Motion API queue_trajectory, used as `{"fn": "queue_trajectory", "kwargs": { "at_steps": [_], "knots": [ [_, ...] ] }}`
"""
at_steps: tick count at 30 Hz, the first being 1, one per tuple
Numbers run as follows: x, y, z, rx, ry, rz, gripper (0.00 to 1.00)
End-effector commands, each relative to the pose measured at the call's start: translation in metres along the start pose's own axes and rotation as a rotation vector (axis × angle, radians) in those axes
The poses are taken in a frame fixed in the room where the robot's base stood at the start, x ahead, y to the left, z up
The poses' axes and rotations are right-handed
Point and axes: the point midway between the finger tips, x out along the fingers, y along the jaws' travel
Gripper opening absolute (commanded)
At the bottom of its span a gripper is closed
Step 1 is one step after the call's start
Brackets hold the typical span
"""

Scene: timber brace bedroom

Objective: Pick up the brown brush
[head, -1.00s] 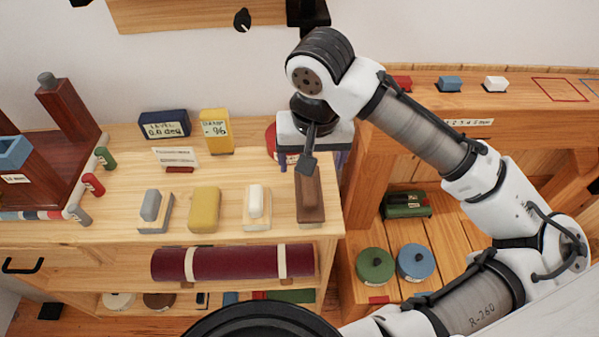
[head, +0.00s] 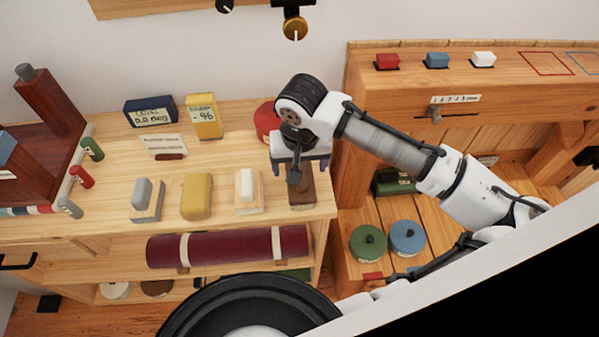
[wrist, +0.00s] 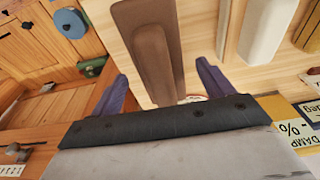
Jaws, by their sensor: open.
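The brown brush (head: 301,190) lies at the right end of the wooden bench top, the last in a row of blocks. In the wrist view the brush (wrist: 151,55) runs lengthwise between and ahead of the two purple fingers. My gripper (head: 300,176) is open and empty, just above and behind the brush in the head view. In the wrist view the gripper (wrist: 166,90) has one finger on each side of the brush's line. Part of the brush is hidden by the gripper in the head view.
Left of the brush stand a white-topped block (head: 248,190), a yellow block (head: 197,196) and a grey-topped block (head: 147,200). A red round thing (head: 266,118) sits behind my gripper. A maroon roll (head: 228,246) lies on the shelf below.

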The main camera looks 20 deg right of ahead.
Motion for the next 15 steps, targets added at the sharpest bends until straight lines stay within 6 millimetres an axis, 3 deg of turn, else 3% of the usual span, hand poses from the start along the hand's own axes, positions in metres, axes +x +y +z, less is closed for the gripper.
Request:
{"fn": "queue_trajectory", "kwargs": {
  "at_steps": [5, 12, 15],
  "knots": [
    [0.017, -0.001, 0.001, 0.0, 0.002, -0.002, 0.8],
    [0.019, -0.001, 0.001, 0.0, 0.002, -0.002, 0.8],
    [0.018, -0.001, 0.001, 0.0, 0.002, -0.002, 0.67]
  ]
}}
